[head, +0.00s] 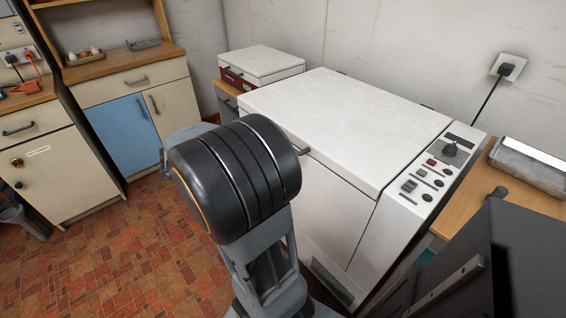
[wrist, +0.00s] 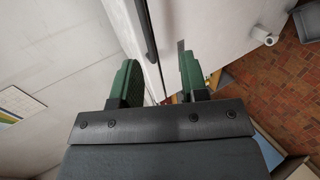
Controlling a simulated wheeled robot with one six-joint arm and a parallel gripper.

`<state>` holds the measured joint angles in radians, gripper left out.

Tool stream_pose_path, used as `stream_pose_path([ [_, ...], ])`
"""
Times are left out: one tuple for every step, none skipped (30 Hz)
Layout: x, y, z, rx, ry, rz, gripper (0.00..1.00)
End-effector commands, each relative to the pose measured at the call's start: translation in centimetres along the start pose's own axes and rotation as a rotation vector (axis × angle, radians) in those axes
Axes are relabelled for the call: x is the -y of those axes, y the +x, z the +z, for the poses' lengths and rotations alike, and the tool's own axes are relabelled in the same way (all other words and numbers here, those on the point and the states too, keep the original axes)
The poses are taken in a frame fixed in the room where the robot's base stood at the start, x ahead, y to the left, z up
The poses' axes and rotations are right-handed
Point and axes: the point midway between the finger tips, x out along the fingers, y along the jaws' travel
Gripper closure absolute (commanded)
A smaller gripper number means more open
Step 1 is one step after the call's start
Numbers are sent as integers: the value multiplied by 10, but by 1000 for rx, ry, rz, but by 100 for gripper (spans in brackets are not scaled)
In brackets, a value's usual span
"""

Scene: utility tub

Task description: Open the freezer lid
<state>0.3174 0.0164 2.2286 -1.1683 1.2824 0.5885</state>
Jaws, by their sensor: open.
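The large white chest freezer (head: 332,220) stands in the middle of the head view. Its flat lid (head: 350,115) is shut. A dark handle (head: 304,150) sits at the lid's front edge, mostly hidden behind my arm. In the wrist view, the dark handle (wrist: 146,32) runs along the lid edge, just beyond the fingertips. My gripper (wrist: 157,60) is open, with green finger pads on either side of the lid seam. The gap between them looks empty. I cannot tell how far the fingers are from the handle. The gripper is hidden by my arm in the head view.
The control panel (head: 436,170) with switches is at the freezer's right end. A smaller white-lidded box (head: 262,64) stands behind at left. A wooden table (head: 510,180) bears a grey tray (head: 530,163). Cabinets (head: 60,170) line the left. Tiled floor (head: 130,260) is clear between.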

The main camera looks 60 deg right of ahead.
Motion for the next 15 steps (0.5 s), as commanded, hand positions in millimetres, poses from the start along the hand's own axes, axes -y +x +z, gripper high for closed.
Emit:
stream_pose_path([
  [12, 20, -7, 11, 2, 67, 59],
  [11, 27, -12, 11, 7, 106, 59],
  [9, 34, -16, 12, 11, 150, 59],
  [9, 38, -20, 10, 14, 179, 59],
  [8, 42, -22, 7, 17, 204, 59],
  [6, 47, -25, 6, 20, 232, 59],
  [5, 50, -27, 4, 22, 249, 59],
  [4, 52, -29, 2, 24, 262, 59],
  [3, 56, -30, 1, 25, 275, 59],
  [1, 60, -31, 0, 26, 282, 59],
  [0, 63, -31, 0, 27, 287, 59],
  [-2, 69, -31, 0, 27, 289, 59],
  [-4, 73, -31, 0, 27, 290, 59],
  [-6, 78, -31, 0, 27, 290, 59],
  [-8, 85, -31, 1, 27, 290, 59],
])
